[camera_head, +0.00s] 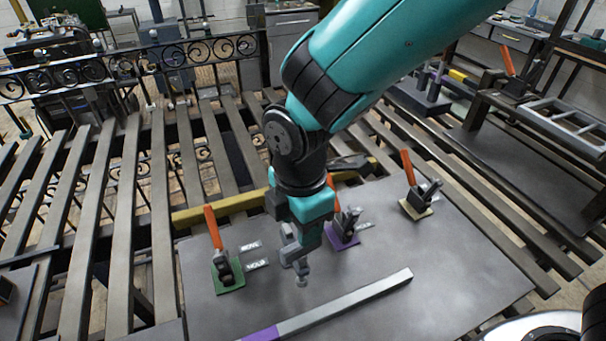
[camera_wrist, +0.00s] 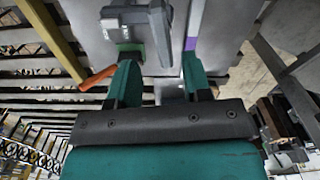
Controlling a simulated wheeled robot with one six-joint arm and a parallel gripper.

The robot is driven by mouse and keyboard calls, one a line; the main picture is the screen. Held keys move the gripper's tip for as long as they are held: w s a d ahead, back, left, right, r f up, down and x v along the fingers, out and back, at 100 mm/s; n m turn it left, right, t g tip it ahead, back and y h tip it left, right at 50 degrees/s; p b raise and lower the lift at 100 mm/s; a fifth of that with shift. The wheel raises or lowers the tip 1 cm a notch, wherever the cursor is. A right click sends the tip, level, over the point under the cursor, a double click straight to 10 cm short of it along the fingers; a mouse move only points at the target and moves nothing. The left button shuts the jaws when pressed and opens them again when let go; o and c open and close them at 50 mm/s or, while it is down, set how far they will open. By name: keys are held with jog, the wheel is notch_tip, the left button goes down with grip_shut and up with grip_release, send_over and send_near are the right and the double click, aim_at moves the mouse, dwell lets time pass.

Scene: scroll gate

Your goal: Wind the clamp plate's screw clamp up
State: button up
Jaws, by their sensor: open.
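The clamp plate (camera_head: 440,265) is a flat grey sheet lying on the slatted bench. A small grey metal piece, which looks like the screw clamp (camera_head: 297,258), stands on it just below and left of my gripper (camera_head: 308,238). In the wrist view, my gripper (camera_wrist: 160,62) shows two teal fingers spread apart. A grey block (camera_wrist: 161,32) lies beyond the fingertips, and a paler grey part shows between the fingers. I cannot tell whether either finger touches the clamp. My arm and fingers hide part of it.
Three orange-handled toggle clamps stand on the plate: one on a green base (camera_head: 228,275), one on purple (camera_head: 344,232), one on yellow (camera_head: 417,205). A grey bar with a purple end (camera_head: 345,301) lies in front. A yellow bar (camera_head: 220,208) runs behind. The plate's right side is bare.

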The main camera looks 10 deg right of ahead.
notch_tip(320, 180, up, 12)
jog(key=b, duration=0.1)
jog(key=shift+f, duration=0.15)
jog(key=shift+w, duration=0.1)
